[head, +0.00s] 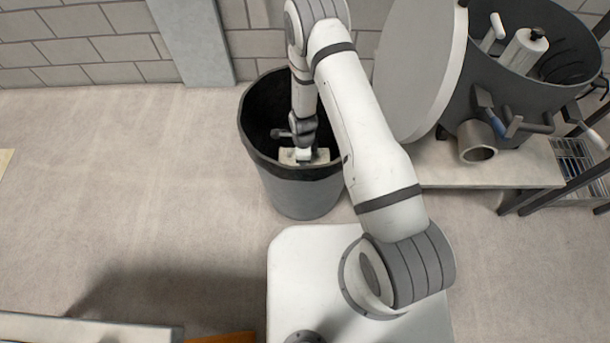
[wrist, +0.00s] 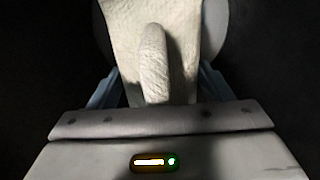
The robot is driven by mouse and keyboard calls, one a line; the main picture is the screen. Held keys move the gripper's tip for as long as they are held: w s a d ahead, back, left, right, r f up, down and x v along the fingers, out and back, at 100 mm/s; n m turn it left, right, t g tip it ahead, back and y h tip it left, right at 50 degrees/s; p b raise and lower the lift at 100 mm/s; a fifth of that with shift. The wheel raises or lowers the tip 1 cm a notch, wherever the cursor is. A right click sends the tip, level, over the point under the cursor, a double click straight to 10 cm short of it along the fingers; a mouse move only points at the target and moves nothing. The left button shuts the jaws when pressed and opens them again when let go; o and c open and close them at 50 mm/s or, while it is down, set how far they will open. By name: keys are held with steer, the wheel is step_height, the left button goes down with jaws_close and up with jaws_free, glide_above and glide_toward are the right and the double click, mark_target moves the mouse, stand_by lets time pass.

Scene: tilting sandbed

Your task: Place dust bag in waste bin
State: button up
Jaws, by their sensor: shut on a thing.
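The waste bin (head: 297,198) is a grey round bin with a dark liner, standing on the floor in the upper middle of the head view. My gripper (head: 304,154) points down into the bin's mouth. It is shut on the dust bag (head: 288,157), a cream-coloured bag that shows on both sides of the gripper, near the bin's front rim. In the wrist view the dust bag (wrist: 125,35) is a pale, wrinkled piece with a raised strip in its middle, between my fingers. The bag's underside and whatever lies deeper in the bin are hidden.
A large grey drum (head: 450,117) with a round white lid (head: 415,70) tilted open stands right of the bin on a platform (head: 450,176). A grey post (head: 190,40) stands against the block wall behind. The floor left of the bin is clear.

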step_height(320, 180, down, 9)
steer(key=b, duration=0.3)
steer(key=shift+r, duration=0.2)
steer(key=shift+f, duration=0.2)
steer(key=o, duration=2)
steer(key=shift+r, duration=0.1)
step_height(320, 180, up, 12)
steer(key=p, duration=0.4)
steer(key=shift+r, duration=0.1)
steer(key=shift+r+p, duration=0.1)
steer(key=shift+p, duration=0.2)
